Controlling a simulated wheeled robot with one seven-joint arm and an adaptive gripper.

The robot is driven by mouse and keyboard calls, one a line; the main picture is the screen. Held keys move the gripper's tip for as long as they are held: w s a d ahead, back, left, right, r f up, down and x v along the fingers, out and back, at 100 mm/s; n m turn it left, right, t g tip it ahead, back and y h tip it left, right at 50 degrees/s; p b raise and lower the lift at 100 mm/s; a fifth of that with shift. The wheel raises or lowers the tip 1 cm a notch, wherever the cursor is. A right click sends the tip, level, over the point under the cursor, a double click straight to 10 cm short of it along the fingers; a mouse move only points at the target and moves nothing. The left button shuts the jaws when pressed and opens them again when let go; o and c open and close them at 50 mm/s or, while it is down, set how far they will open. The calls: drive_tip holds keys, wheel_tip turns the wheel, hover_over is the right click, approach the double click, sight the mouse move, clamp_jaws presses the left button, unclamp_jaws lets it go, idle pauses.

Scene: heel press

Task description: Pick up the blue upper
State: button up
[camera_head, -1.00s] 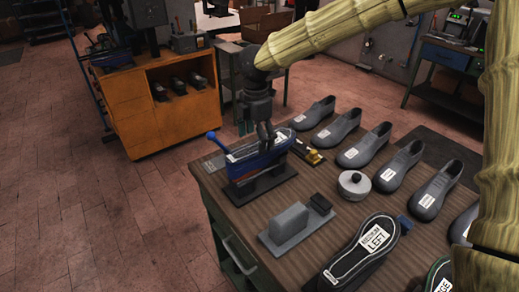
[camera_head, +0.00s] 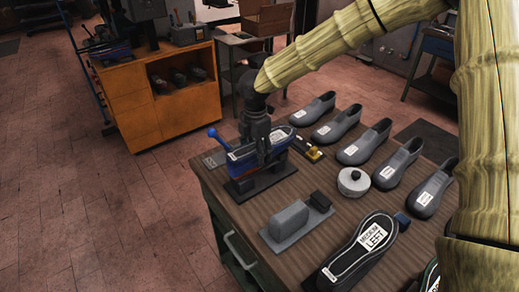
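The blue upper (camera_head: 242,160) sits on a dark stand (camera_head: 262,182) at the far left corner of the workbench. A pale label shows on its top.
Several grey shoes (camera_head: 366,145) stand in a row along the bench's far side. A round pale pot (camera_head: 353,181), a grey block on a plate (camera_head: 289,219) and a sole marked LEFT (camera_head: 364,246) lie nearer. An orange cabinet (camera_head: 135,115) stands behind left.

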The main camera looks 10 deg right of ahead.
drive_tip(key=c, duration=0.6)
wheel_tip(320, 180, up, 10)
drive_tip(key=b, duration=0.3)
drive_tip(key=shift+f, duration=0.25)
drive_tip(key=shift+r, duration=0.25)
drive_tip(key=shift+r, duration=0.1)
drive_tip(key=shift+r+p, duration=0.85)
drive_tip(key=shift+p, duration=0.1)
